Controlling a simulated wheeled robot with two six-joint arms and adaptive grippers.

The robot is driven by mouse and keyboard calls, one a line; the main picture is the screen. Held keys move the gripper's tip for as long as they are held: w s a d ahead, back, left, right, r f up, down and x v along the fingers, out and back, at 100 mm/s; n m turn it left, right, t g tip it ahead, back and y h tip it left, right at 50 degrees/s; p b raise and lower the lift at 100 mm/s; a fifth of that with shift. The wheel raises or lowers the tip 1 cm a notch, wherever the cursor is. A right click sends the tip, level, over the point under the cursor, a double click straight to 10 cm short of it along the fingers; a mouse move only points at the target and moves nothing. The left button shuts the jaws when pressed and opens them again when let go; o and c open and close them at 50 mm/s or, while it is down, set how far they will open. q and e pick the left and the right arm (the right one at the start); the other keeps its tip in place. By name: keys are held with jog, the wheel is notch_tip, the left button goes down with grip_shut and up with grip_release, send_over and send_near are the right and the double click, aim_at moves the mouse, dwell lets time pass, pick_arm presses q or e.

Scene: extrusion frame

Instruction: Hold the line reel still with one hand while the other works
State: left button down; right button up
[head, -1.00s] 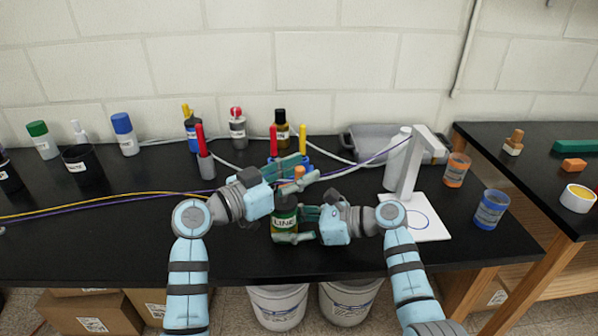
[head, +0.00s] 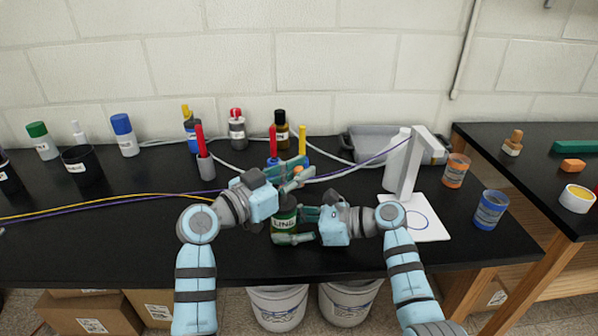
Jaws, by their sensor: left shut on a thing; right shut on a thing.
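The line reel (head: 285,223) is a dark green, jar-like body with a white label reading LINE, upright near the front of the black bench. My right gripper (head: 292,225) is shut around its body from the right.
A white stand (head: 405,165) is at right, with orange (head: 455,171) and blue (head: 490,210) cups beyond. Yellow and purple lines (head: 120,201) cross the left bench. The front left bench is clear.

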pick_arm(q)
jog(key=c, duration=1.5)
grip_release()
jog(key=v, duration=1.2)
